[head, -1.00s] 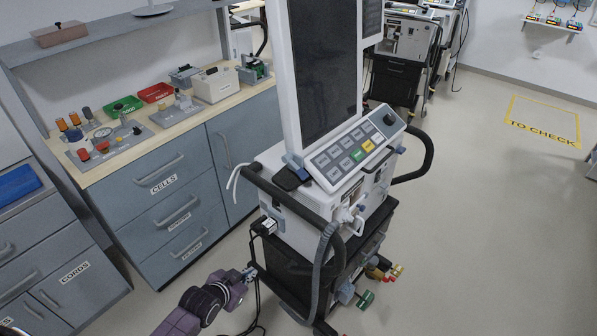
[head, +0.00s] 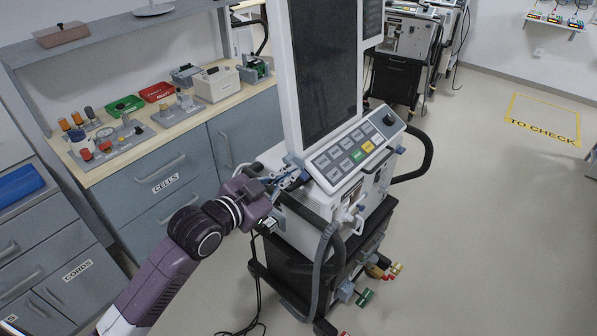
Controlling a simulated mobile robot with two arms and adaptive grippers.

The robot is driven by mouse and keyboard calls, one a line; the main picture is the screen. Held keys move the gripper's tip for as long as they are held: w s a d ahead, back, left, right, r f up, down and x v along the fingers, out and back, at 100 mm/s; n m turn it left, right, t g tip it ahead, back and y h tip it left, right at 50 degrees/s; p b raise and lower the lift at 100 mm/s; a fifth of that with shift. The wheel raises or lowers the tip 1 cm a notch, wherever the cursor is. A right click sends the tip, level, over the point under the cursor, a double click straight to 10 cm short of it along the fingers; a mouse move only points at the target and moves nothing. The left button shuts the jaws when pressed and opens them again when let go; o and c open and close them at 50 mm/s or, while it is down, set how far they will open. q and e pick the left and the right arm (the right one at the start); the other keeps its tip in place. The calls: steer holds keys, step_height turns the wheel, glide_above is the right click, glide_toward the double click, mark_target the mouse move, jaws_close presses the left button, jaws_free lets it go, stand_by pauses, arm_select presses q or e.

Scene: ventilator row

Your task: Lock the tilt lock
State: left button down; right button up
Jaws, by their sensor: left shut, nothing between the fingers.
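The ventilator has a tall dark screen (head: 325,75) in a white frame and a sloped control panel (head: 355,155) with grey, green and yellow keys. A small dark and blue part, which may be the tilt lock (head: 301,178), sits at the lower left of the screen, left of the panel. My left gripper (head: 288,178) is shut and empty, with its fingertips at this part. I cannot tell whether they touch it. The gripper hides some of the part, so its lever position is unclear. My right gripper is out of view.
A black side handle (head: 428,155) and a grey hose (head: 322,265) stick out from the ventilator. A counter (head: 190,122) with bins and fixtures stands at left, over drawers. Other ventilators (head: 405,45) stand behind.

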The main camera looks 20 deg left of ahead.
arm_select(q)
steer(key=w+f+p, duration=0.1)
steer(key=w+f, duration=0.1)
steer(key=w, duration=0.1)
steer(key=w+f+p, duration=0.1)
steer(key=w+f, duration=0.2)
steer(key=shift+d, duration=0.1)
